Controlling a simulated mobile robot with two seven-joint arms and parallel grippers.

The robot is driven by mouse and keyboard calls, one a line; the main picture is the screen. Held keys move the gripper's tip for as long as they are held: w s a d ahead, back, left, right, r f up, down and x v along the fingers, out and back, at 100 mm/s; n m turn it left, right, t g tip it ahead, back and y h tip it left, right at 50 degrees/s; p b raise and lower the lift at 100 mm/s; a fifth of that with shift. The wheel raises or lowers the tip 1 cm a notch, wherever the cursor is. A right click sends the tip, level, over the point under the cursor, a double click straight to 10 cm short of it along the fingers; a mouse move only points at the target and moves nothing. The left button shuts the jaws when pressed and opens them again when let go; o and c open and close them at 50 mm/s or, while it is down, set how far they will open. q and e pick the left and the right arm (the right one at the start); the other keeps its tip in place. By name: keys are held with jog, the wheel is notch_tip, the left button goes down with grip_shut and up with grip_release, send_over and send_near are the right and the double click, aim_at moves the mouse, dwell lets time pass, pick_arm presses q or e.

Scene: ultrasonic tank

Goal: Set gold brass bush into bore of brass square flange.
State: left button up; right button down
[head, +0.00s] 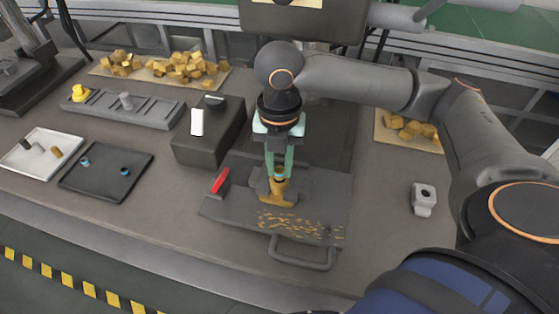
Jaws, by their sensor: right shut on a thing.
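My right gripper (278,174) points down over the dark plate (223,203) at the middle of the bench. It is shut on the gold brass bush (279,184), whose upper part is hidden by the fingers. The brass square flange (275,199) is directly below, held at the dark fixture on the plate. The bush stands upright over the flange's middle. The flange's bore is hidden, so I cannot tell whether the bush is in it or just above it. My left gripper is not in view.
A red lever (220,180) stands left of the flange, with a dark box (203,145) behind it. A handle (302,262) and brass chips (290,221) are in front. Trays (105,172) and a slotted rack (150,113) lie left. A small grey block (423,200) is right.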

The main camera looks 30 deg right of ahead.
jog(key=shift+f+p, duration=0.15)
jog(key=shift+p, duration=0.85)
dwell(1.0)
jog(key=shift+f+p, duration=0.3)
jog(key=shift+p, duration=0.25)
dwell(0.7)
jog(key=shift+c, duration=0.7)
grip_release()
notch_tip(320, 180, up, 3)
jog(key=p, duration=0.2)
jog(key=shift+f+p, duration=0.1)
jog(key=shift+p, duration=0.3)
jog(key=shift+r, duration=2.15)
